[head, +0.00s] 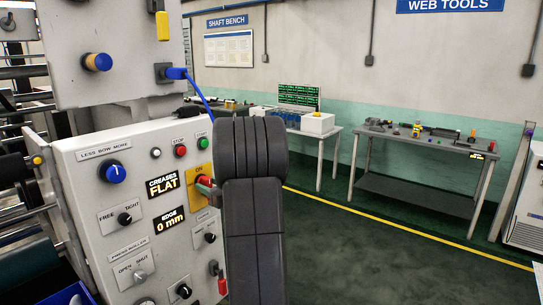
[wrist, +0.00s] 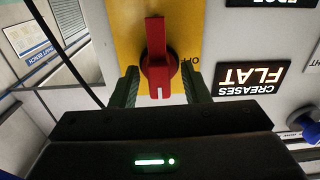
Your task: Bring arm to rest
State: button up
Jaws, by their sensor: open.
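My gripper (wrist: 160,68) is open in the wrist view, its two green fingers on either side of a red rotary switch (wrist: 157,50) on a yellow plate (wrist: 190,20). I cannot tell whether the fingers touch the switch. Its handle stands upright in that view, with a white mark at its lower end; an OFF label is partly hidden by the right finger. In the head view my dark arm reaches to the grey control panel (head: 90,165). A green finger of my gripper shows at the red switch (head: 202,188), under an ON label; the rest is hidden behind my arm.
The panel carries a blue knob (head: 113,173), black knobs, stop and start buttons, and displays reading CREASES FLAT (head: 162,185) and EDGE 0 mm (head: 170,220). A blue cable (head: 203,96) hangs above. Open floor (head: 370,260) lies right of my arm, with workbenches (head: 430,145) behind.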

jog(key=n+b, duration=0.2)
jog(key=n, duration=0.1)
jog(key=shift+s+d+f, duration=0.15)
jog(key=shift+d, duration=0.1)
jog(key=n+b, duration=0.3)
jog(key=n, duration=0.1)
jog(key=shift+n, duration=0.4)
jog(key=shift+n+b, duration=0.65)
jog(key=shift+n, duration=0.45)
jog(key=shift+r, duration=0.2)
